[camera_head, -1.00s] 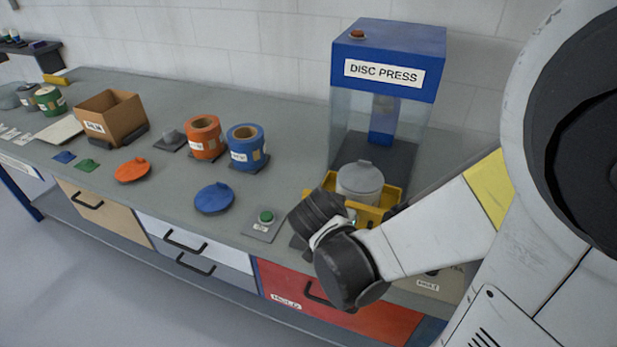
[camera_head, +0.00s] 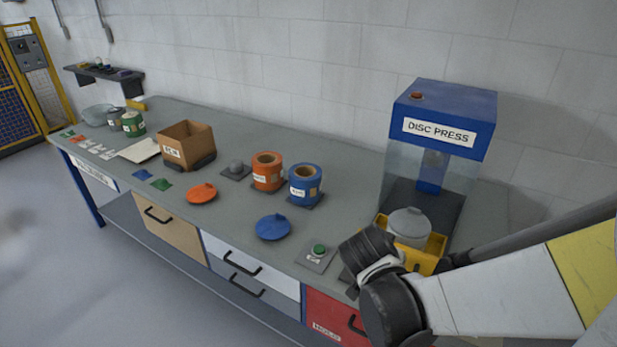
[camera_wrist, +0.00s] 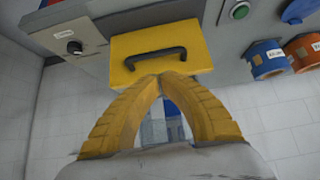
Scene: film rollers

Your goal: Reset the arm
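My arm reaches in from the right in the head view, its dark wrist joint (camera_head: 390,305) in front of the disc press (camera_head: 440,130). My gripper's fingers are hidden there. In the wrist view my gripper (camera_wrist: 161,77) has its two yellow curved fingers meeting at the tips, with nothing seen held between them. The tips appear just by the dark handle (camera_wrist: 156,57) of a yellow drawer (camera_wrist: 128,47); I cannot tell whether they touch it. In the head view the press's yellow tray (camera_head: 432,247) holds a grey lidded container (camera_head: 409,226).
The bench (camera_head: 230,210) carries a green button (camera_head: 319,250), blue roll (camera_head: 305,186), orange roll (camera_head: 268,172), blue lid (camera_head: 273,227), orange lid (camera_head: 202,193) and cardboard box (camera_head: 187,145). Drawers with handles line its front. The floor at the left (camera_head: 60,270) is open.

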